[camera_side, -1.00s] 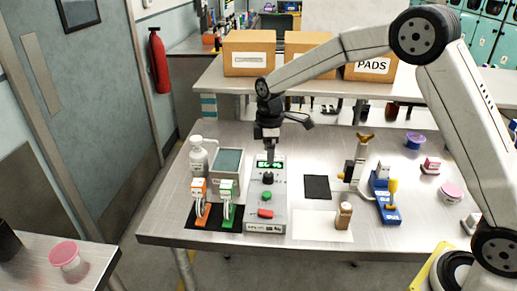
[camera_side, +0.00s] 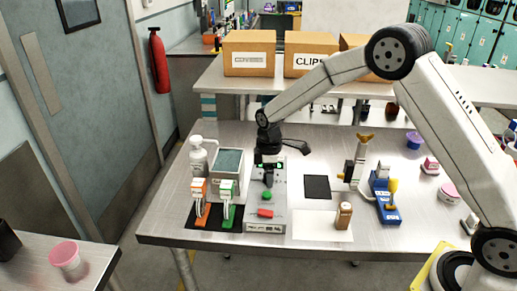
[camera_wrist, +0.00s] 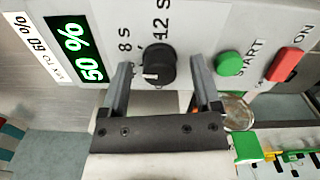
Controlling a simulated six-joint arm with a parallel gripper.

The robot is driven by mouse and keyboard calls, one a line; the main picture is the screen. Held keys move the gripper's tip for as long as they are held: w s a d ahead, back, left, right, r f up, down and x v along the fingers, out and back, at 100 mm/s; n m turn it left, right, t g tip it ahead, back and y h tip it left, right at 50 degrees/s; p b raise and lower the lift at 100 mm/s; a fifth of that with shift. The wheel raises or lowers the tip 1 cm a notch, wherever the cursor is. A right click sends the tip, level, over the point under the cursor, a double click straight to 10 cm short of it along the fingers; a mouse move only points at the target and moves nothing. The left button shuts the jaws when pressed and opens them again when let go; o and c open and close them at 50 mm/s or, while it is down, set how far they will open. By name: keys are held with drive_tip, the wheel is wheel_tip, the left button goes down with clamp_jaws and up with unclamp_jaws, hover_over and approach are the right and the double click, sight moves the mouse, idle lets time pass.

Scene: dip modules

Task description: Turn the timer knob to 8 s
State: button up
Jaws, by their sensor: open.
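The timer box (camera_side: 264,222) stands on the steel table, with a green display, a green button and a red switch. Its black timer knob (camera_wrist: 158,66) lies between the fingers of my gripper (camera_wrist: 162,80) in the wrist view, with a visible gap on each side. The labels "8 s" (camera_wrist: 125,40) and "12 s" (camera_wrist: 161,25) are printed beside the knob. A short white mark shows on the knob's lower left part in that view. The display (camera_wrist: 80,48) reads "50 %". In the side view my gripper (camera_side: 268,178) is low over the box and covers most of the knob.
The START button (camera_wrist: 230,63) and red ON switch (camera_wrist: 290,64) are close to the knob. Orange (camera_side: 200,198) and green (camera_side: 227,201) holders, a bath (camera_side: 228,172) and a bottle (camera_side: 199,158) stand left of the box. A black mat (camera_side: 317,187) lies to its right.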

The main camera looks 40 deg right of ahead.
clamp_jaws()
drive_tip(key=shift+m, duration=2.4)
unclamp_jaws()
